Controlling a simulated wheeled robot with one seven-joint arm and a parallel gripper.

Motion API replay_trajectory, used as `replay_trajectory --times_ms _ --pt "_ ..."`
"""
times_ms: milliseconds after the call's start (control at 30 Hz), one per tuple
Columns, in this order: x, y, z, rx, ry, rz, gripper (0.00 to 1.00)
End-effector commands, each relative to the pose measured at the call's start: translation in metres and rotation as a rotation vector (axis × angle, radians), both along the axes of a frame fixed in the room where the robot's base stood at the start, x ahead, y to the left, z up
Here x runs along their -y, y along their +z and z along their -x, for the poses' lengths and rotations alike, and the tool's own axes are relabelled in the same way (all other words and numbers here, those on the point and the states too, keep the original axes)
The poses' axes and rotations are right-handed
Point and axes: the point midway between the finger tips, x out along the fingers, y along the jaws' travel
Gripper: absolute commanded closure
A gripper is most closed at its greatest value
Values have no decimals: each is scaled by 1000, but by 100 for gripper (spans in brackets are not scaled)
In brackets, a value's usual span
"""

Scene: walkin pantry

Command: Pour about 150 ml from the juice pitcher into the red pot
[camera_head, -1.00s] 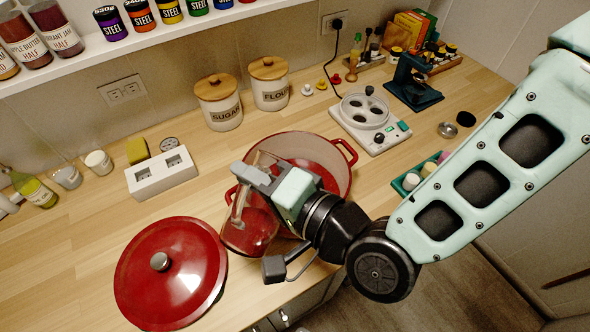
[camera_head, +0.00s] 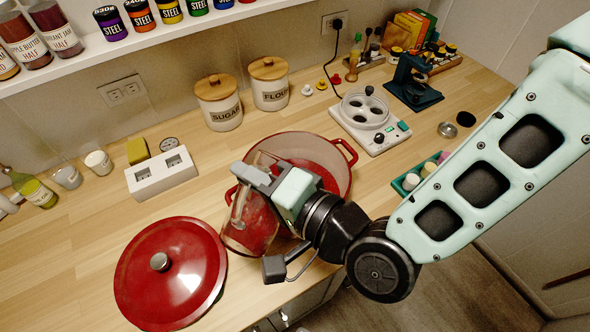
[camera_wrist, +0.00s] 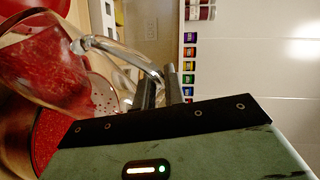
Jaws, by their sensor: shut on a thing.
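The red pot (camera_head: 338,172) stands open on the counter, partly hidden by my arm. The clear juice pitcher (camera_head: 243,232) is at the pot's front left side, with red showing in its glass. My gripper (camera_head: 250,180) is shut on the pitcher's handle. The pitcher overlaps the pot's left rim in the head view; I cannot tell whether they touch. In the wrist view the pitcher (camera_wrist: 45,60) fills the left side, and its clear handle (camera_wrist: 120,52) runs to the fingers of my gripper (camera_wrist: 160,88). No stream of juice is clearly visible.
A red lid (camera_head: 172,280) lies left of the pitcher. Sugar (camera_head: 218,103) and flour (camera_head: 269,85) canisters stand behind the pot. A white socket block (camera_head: 161,175) is at the left, a white hotplate device (camera_head: 369,120) at the right. Bare counter lies between block and lid.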

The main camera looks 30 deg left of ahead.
Motion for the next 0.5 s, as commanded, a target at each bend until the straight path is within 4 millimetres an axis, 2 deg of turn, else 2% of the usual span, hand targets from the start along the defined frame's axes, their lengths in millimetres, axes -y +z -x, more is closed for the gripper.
replay_trajectory --times_ms 267,500 --pt "-1 2 1 14 1 -4 100" --pt "-2 15 10 171 4 -6 100"
